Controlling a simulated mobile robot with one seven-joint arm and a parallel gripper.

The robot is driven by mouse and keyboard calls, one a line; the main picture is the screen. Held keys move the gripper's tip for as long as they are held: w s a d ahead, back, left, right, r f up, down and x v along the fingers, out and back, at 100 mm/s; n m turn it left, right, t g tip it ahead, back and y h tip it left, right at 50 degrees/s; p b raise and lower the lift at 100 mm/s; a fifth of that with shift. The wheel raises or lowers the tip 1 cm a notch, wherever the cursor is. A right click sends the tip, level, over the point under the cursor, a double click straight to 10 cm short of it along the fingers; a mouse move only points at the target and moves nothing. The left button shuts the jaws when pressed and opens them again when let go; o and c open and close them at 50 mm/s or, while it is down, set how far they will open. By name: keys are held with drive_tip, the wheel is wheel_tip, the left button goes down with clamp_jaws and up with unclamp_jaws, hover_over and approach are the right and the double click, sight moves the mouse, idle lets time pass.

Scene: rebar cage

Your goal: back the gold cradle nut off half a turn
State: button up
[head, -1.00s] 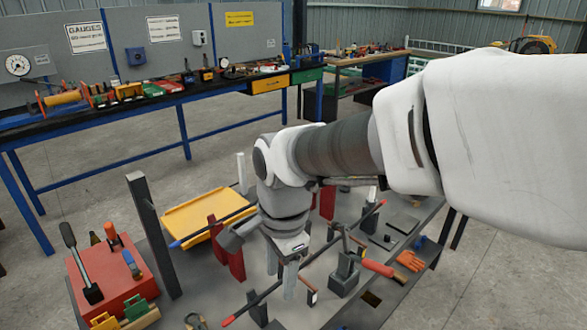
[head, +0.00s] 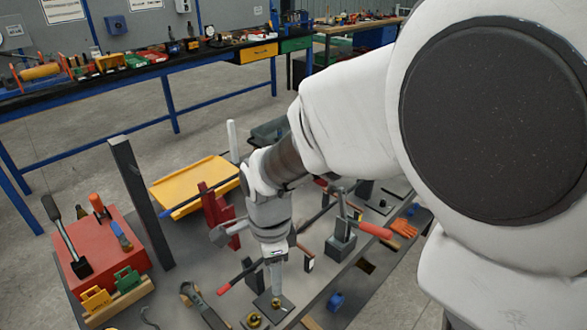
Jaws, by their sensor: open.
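A small gold nut-like piece (head: 276,303) sits on a dark square plate (head: 288,305) near the front of the grey bench top. A second gold round piece (head: 253,320) lies just left of it, at the bottom of the view. I cannot tell which one is the cradle nut. My gripper (head: 277,288) points down directly above the first gold piece, with its jaws open. The tips look very close to the piece, but I cannot tell whether they are around it or touching it.
A grey block with a red-handled tool (head: 341,245) stands to the right, near orange gloves (head: 403,228). A red block (head: 215,212), yellow tray (head: 195,185) and dark post (head: 140,200) stand behind and left.

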sight(276, 301)
wheel_tip(276, 301, down, 9)
drive_tip(key=shift+b, duration=1)
clamp_jaws()
